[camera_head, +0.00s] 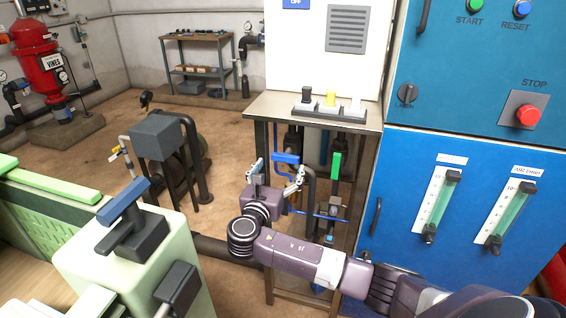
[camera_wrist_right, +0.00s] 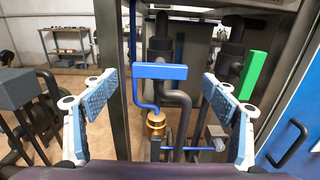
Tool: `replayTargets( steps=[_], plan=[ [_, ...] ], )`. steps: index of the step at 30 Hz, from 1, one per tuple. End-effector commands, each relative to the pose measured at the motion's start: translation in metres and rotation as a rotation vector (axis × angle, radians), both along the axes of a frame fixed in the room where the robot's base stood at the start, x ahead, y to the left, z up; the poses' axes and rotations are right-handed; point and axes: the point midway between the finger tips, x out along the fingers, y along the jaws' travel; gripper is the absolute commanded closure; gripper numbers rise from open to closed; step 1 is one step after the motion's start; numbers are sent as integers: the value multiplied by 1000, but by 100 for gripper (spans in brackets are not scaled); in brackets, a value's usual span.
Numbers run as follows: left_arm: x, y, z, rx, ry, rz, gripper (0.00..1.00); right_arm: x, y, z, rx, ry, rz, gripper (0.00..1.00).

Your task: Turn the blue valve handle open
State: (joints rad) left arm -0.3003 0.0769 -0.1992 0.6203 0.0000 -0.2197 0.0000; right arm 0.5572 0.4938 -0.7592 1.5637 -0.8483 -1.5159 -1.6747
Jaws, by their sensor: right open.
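The blue valve handle (camera_head: 286,158) is a flat bar on dark pipework under the metal-topped stand. In the right wrist view the blue handle (camera_wrist_right: 160,71) lies level, roughly centred between the fingers. My right gripper (camera_head: 276,177) is open at the front of the stand. Its two blue-padded fingers, also in the right wrist view (camera_wrist_right: 161,82), stand to either side of the handle with visible gaps; whether the handle is at fingertip depth is unclear. My left gripper is not in view.
A green handle (camera_head: 335,165) sits upright just right of the blue one. The stand's metal top (camera_head: 262,106) overhangs the pipes. A blue cabinet (camera_head: 400,200) closes off the right side. Another blue lever (camera_head: 122,200) tops a pale green housing in the left foreground.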

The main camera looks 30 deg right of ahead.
Motion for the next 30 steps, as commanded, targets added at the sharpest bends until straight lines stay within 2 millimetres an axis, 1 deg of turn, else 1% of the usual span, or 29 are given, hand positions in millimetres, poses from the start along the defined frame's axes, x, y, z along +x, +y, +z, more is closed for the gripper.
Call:
replayTargets(
  steps=[1,3,7,11,17,28,29,30],
  plan=[
    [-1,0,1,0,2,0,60,5,-8,1,-1,0,-3,21],
    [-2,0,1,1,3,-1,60,11,-15,1,1,-1,-2,21],
    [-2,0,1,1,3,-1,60,19,-23,0,1,1,-1,21],
    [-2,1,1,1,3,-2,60,23,-27,0,3,-1,1,21],
    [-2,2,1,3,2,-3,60,23,-27,-1,4,0,1,21],
    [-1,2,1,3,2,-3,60,23,-27,-1,4,0,1,61],
    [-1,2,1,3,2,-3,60,23,-27,-1,4,0,1,63],
    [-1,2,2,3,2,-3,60,23,-27,-1,4,0,1,63]
  ],
)
